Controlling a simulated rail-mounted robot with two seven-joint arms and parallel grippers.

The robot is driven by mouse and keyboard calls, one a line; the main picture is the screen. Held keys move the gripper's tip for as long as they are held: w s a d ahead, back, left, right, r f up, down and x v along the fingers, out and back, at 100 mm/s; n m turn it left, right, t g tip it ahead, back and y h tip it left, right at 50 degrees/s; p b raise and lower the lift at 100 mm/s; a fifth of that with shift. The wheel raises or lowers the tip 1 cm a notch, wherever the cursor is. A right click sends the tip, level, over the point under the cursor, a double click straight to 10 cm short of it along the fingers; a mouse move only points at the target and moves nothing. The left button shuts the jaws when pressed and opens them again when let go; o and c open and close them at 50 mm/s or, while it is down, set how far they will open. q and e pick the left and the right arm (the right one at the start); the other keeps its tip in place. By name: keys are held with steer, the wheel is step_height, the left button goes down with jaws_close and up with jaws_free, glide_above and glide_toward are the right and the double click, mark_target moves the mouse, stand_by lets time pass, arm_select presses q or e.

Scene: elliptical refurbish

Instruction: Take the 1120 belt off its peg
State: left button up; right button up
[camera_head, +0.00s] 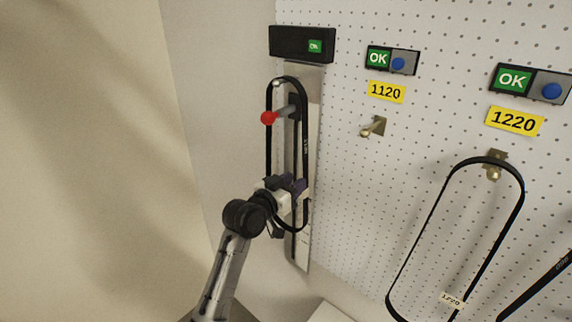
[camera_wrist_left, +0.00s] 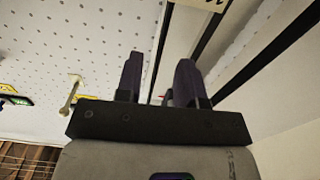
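The peg (camera_head: 373,127) under the yellow 1120 label (camera_head: 386,91) is bare in the head view. A black belt (camera_head: 306,140) hangs in a long upright loop on the fixture at the left, around its upper post; I cannot read a size on it. My left gripper (camera_head: 292,187) is at the lower part of this loop. In the left wrist view its fingers (camera_wrist_left: 159,60) stand apart, with a dark belt strand (camera_wrist_left: 161,45) seen between them; I cannot tell if they touch it. My right gripper is not in view.
The fixture has a red knob (camera_head: 268,118) and a black display box (camera_head: 301,45) with a green OK. A 1220 belt (camera_head: 430,222) hangs from its peg (camera_head: 495,165) at right. Green OK panels (camera_head: 391,60) sit above the labels. A plain wall is at left.

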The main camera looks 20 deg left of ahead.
mark_target(306, 174)
arm_select(q)
steer(key=p+x, duration=0.1)
steer(key=x, duration=0.1)
steer(key=p+x, duration=0.1)
steer(key=x, duration=0.2)
steer(key=shift+w+f, duration=0.2)
steer(key=shift+w, duration=0.15)
steer(key=shift+d, duration=0.1)
steer(key=shift+c, duration=0.5)
jaws_close()
